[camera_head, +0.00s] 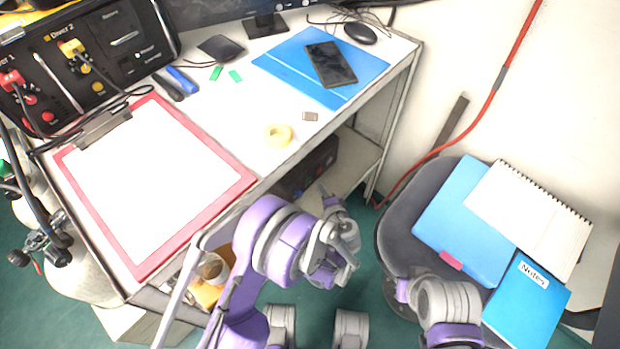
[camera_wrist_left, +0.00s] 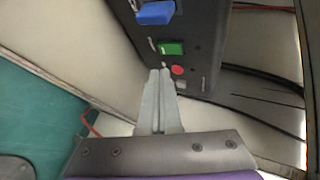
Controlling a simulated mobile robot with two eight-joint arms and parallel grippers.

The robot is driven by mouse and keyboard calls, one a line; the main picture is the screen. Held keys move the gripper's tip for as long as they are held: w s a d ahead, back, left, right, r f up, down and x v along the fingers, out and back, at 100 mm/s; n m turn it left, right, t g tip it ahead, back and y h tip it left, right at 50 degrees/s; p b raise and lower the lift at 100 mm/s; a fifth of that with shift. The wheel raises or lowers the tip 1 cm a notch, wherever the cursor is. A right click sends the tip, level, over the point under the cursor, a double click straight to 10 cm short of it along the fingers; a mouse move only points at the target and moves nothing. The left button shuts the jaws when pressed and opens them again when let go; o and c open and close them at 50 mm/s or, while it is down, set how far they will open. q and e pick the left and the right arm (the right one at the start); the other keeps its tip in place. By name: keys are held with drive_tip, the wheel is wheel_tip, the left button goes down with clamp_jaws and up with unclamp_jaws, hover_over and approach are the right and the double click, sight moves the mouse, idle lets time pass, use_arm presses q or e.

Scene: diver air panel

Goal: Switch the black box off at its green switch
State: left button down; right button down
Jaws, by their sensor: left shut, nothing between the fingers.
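The black box (camera_wrist_left: 205,40) fills the top of the left wrist view. Its face carries a green switch (camera_wrist_left: 170,48), with a blue block-shaped part (camera_wrist_left: 155,13) above it and a round red part (camera_wrist_left: 177,70) below it. My left gripper (camera_wrist_left: 160,73) is shut and empty, its tips just below the green switch and left of the red part. I cannot tell whether the tips touch the box. In the head view the black box (camera_head: 308,168) sits on the shelf under the table, partly hidden by the tabletop and my left arm; the green switch does not show there. My right gripper is out of view.
The tabletop (camera_head: 230,135) overhangs the shelf (camera_head: 355,165). A chair (camera_head: 400,220) with notebooks stands right. Black cables (camera_wrist_left: 262,75) run beside the box.

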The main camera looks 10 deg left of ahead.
use_arm(q)
drive_tip(key=shift+s+d+f, duration=0.15)
drive_tip(key=shift+s+d, duration=0.4)
drive_tip(key=shift+d, duration=0.2)
drive_tip(key=shift+s+d+f, duration=0.1)
drive_tip(key=shift+s+d, duration=0.45)
drive_tip(key=shift+d, duration=0.2)
